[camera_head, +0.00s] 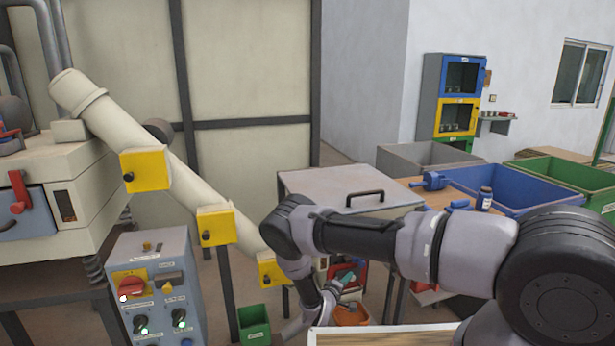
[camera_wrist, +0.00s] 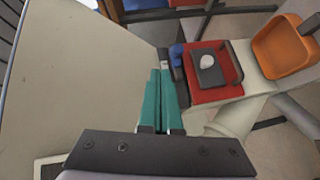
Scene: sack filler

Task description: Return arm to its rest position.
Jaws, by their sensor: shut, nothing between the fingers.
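My arm reaches across the lower right of the head view, bent at the elbow, with its far end pointing down. My gripper (camera_wrist: 162,100) shows in the wrist view with its teal fingers together and nothing between them. In the head view its end is small and partly hidden near the orange bin (camera_head: 350,314). In the wrist view the fingers sit left of a red tray-like part (camera_wrist: 208,72) with a dark block and a white piece on it. The orange bin also shows there (camera_wrist: 284,46), farther right. I cannot tell whether the fingers touch anything.
A grey control box (camera_head: 155,285) with knobs stands at left, below a sloping tube (camera_head: 185,180) with yellow boxes. A grey cabinet with a handle (camera_head: 340,185) stands behind my arm. Blue (camera_head: 520,185) and green (camera_head: 575,174) bins lie to the right. A green bin (camera_head: 254,325) is low in the middle.

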